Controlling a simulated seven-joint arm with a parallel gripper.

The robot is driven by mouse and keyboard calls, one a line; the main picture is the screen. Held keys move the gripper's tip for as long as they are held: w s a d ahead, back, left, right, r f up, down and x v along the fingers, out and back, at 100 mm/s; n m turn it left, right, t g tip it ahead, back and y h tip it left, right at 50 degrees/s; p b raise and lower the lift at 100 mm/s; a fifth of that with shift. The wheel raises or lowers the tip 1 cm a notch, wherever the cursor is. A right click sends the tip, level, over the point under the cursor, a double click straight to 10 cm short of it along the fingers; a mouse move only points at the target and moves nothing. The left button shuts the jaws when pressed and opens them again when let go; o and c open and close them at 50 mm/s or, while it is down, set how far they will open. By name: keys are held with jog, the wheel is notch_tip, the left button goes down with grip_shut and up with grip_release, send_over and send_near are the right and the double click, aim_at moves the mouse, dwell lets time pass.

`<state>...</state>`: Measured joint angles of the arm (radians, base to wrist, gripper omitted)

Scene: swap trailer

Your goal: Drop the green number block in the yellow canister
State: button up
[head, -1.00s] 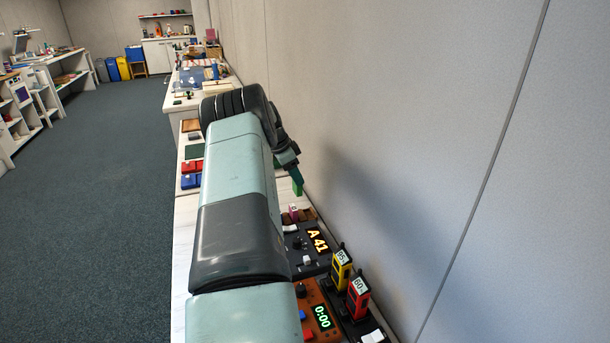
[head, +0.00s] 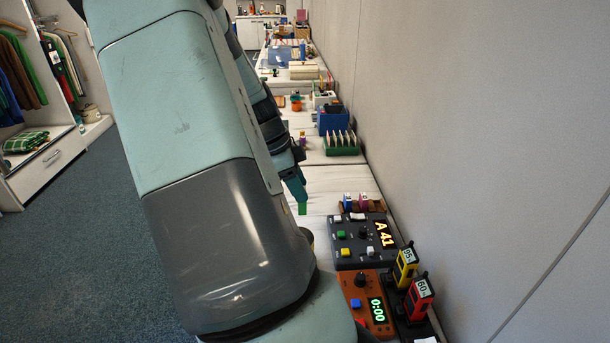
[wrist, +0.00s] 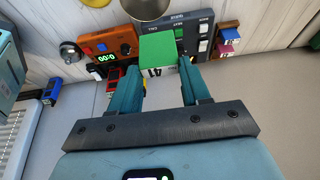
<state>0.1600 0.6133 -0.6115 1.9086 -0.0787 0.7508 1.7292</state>
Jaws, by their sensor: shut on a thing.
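My gripper (wrist: 160,90) is shut on the green number block (wrist: 157,48), which sits between the two fingertips, with a white numbered face showing. In the head view the block (head: 303,209) hangs below my gripper (head: 297,186), above the white bench and left of the dark A 41 panel. My own arm covers much of that view.
The metal cup (wrist: 147,7) stands near the held block in the wrist view. The dark A 41 panel (head: 362,240), an orange timer box (head: 367,300), and yellow (head: 405,266) and red (head: 419,299) gadgets line the wall side. A green rack (head: 341,146) stands farther along.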

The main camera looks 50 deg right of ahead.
jog(key=shift+f, duration=2.75)
jog(key=o, duration=1.1)
jog(key=shift+r, duration=0.1)
jog(key=v, duration=1)
jog(key=shift+w+a+r, duration=0.1)
jog(key=shift+r, duration=0.25)
